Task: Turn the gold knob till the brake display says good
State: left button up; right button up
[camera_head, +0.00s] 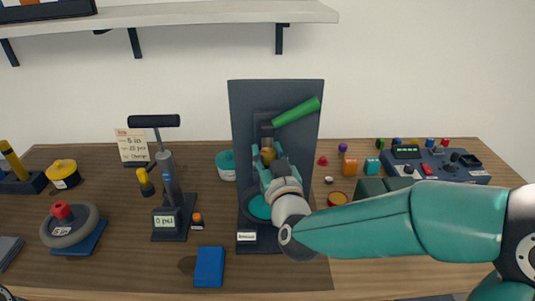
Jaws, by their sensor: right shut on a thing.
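The gold knob (268,153) is on the dark upright stand (240,110), below a green handle (297,112) that slants up to the right. My right gripper (268,160) comes in from the lower right and is shut on the gold knob, hiding part of it. A small white label or display (247,237) is at the stand's foot; its text is too small to read. A dark console (450,160) at the right has a small green-lit screen (407,152), also unreadable. I cannot tell which one is the brake display. My left gripper is out of view.
A pump (170,180) with a "0 psi" display stands to the left. A wheel (70,225) on a blue block, a yellow-topped pot (62,173) and a blue block (209,267) are on the table. Small coloured parts lie right of the stand. A shelf (190,14) hangs above.

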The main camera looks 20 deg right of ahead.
jog(key=m+g+h, duration=0.1)
jog(key=m+h, duration=0.2)
jog(key=h, duration=0.2)
jog(key=shift+a, duration=0.15)
jog(key=shift+m+g+h, duration=0.9)
jog(key=shift+m+h, duration=0.4)
jog(key=shift+h, duration=0.4)
jog(key=o, duration=1.2)
jog(key=shift+c, duration=0.2)
jog(key=v, duration=1.2)
